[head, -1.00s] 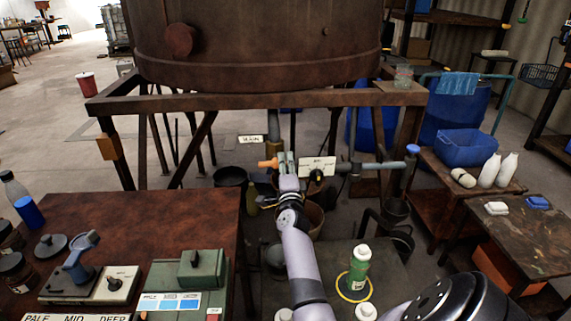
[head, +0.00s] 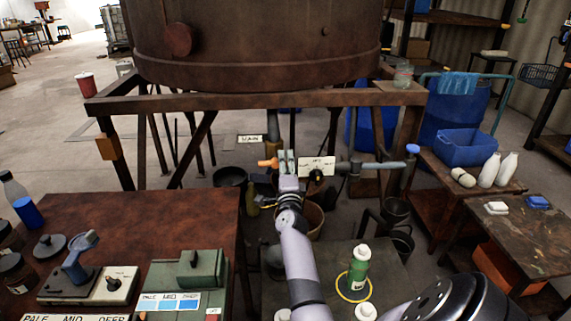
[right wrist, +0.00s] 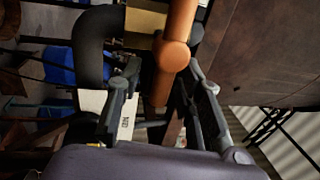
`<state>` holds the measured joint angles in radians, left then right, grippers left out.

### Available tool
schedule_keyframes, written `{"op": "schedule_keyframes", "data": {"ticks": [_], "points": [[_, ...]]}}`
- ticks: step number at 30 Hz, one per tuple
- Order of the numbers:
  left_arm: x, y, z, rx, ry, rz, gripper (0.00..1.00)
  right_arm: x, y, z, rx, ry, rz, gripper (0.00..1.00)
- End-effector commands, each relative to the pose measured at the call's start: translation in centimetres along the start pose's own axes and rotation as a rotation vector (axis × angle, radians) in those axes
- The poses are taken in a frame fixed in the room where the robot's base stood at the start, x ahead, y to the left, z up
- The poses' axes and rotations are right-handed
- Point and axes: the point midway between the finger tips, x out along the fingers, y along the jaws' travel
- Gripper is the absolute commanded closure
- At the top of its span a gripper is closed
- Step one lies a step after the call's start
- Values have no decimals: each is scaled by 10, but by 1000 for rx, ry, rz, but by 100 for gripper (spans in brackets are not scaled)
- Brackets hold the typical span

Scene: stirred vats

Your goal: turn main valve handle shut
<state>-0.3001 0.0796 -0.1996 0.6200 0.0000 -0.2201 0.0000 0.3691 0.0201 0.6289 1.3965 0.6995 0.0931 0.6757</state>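The orange main valve handle (head: 268,163) sits on the pipe under the big vat, below a sign reading MAIN (head: 250,139). In the right wrist view the handle (right wrist: 175,50) is a thick orange bar with a round hub. My right gripper (head: 287,160) is at the handle. In the right wrist view its two fingers (right wrist: 164,75) are spread on either side of the handle's lower part, with a visible gap on the left. Contact on the right side is unclear. My left gripper is not in view.
The rusty vat (head: 250,40) stands on a brown frame (head: 250,101) just behind the valve. A side pipe with a white label plate (head: 317,168) and a blue knob (head: 412,149) runs right. A green-labelled bottle (head: 358,268) stands near my right arm. A red-brown table (head: 150,225) is at left.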

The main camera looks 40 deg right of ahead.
Motion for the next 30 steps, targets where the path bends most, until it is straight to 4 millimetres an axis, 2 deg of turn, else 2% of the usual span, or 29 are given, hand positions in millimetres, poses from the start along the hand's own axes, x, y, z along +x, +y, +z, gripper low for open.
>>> {"op": "schedule_keyframes", "data": {"ticks": [10, 21, 25, 30], "points": [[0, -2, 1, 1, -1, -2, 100, -4, 0, 0, -1, -1, -1, 64], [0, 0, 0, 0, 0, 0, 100, -60, 0, 0, -2, 0, 0, 64], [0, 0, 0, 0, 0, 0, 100, -72, 0, 0, -2, 0, -1, 64], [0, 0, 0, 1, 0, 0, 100, -75, 0, 0, -1, 0, -1, 64]]}}
